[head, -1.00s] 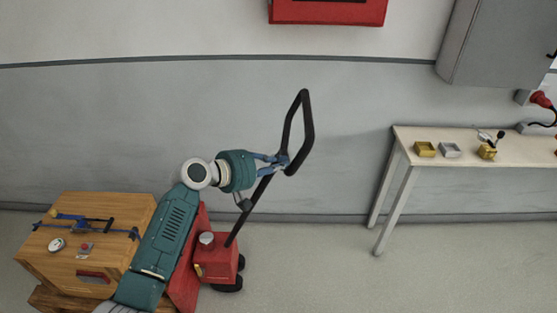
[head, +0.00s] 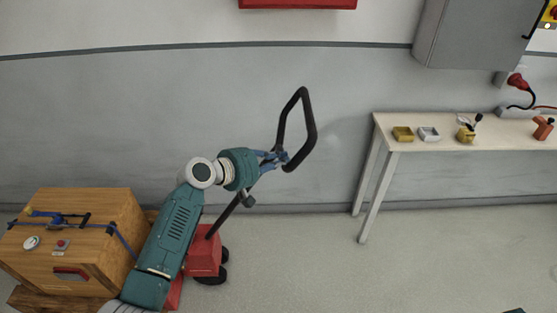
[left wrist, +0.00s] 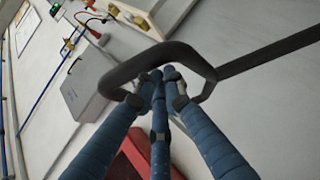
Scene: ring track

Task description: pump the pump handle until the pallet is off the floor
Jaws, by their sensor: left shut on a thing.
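The pump handle is a black loop (head: 311,125) on a slanted bar that rises from the red pump body (head: 204,256) of the pallet truck. My left gripper (head: 279,158) is shut on the lower part of the loop. In the left wrist view the blue fingers (left wrist: 158,84) close around the black handle (left wrist: 190,55). The pallet (head: 28,298) is wooden and shows only at the lower left under a wooden crate (head: 85,273). My left arm hides much of the truck. I cannot tell whether the pallet touches the floor. My right gripper is not in view.
A pale table (head: 480,136) with small trays stands at the right by the wall. A grey cabinet (head: 470,35) and a red box (head: 297,3) hang on the wall. The floor between the truck and the table is clear.

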